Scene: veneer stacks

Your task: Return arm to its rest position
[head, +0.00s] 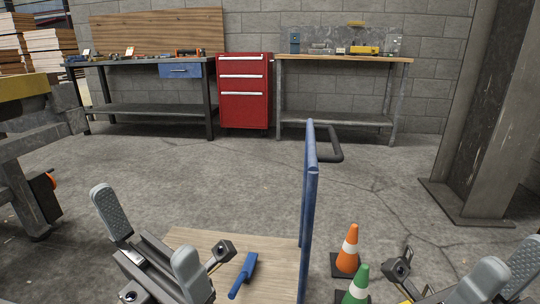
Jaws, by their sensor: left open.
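My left gripper (150,243) is at the lower left of the head view. Its two grey padded fingers are spread wide with nothing between them. My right gripper (506,268) is at the lower right, cut off by the frame edge. Its two fingertips show, but how far apart they are is unclear. No object shows in it.
A wooden board (275,250) with a small blue object (245,272) lies beside my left gripper. A blue upright panel (309,210) stands at its right edge. Orange (349,250) and green (358,287) cones stand near my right arm. A pillar (487,130) is at right.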

